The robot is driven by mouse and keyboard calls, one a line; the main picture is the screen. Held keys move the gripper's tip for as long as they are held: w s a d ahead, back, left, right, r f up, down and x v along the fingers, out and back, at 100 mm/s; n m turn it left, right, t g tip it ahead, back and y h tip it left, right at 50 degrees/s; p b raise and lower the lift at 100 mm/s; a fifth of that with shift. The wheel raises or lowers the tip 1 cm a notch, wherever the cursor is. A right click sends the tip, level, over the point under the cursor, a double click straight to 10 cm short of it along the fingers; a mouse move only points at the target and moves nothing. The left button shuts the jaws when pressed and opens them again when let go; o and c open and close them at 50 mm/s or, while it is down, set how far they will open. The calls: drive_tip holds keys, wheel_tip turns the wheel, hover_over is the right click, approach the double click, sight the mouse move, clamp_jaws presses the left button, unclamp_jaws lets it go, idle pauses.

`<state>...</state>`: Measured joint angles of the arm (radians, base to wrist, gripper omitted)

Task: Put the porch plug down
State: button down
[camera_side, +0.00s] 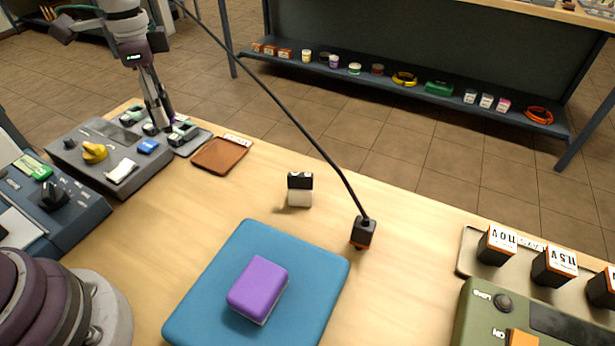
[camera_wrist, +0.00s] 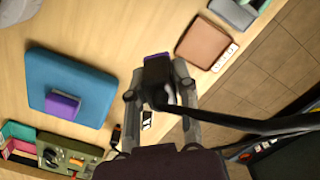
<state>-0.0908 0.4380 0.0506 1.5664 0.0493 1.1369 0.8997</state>
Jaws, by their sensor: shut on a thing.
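My gripper (camera_side: 161,122) is at the upper left in the side view, pointing down above the far end of the grey panel. In the wrist view my gripper (camera_wrist: 157,76) is shut on a black plug with a purple end (camera_wrist: 156,62). A thick black cable runs from it to the right. No label tells which one is the porch plug.
A blue mat (camera_side: 215,290) bears a purple block (camera_side: 258,289). A black-and-white block (camera_side: 300,190) stands behind it. A brown tray (camera_side: 221,155) lies beside the grey panel (camera_side: 75,165). A green unit (camera_side: 475,320) and labelled black blocks are at right. Bare table lies between tray and mat.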

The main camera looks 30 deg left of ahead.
wheel_tip(320, 180, up, 2)
drive_tip(key=d+n, duration=0.3)
drive_tip(key=n, duration=0.6)
hover_over(183, 243)
wheel_tip(183, 243, down, 6)
wheel_tip(183, 243, down, 9)
drive_tip(key=shift+r, duration=0.2)
drive_tip(key=shift+f, duration=0.1)
drive_tip(key=c, duration=0.9)
unclamp_jaws()
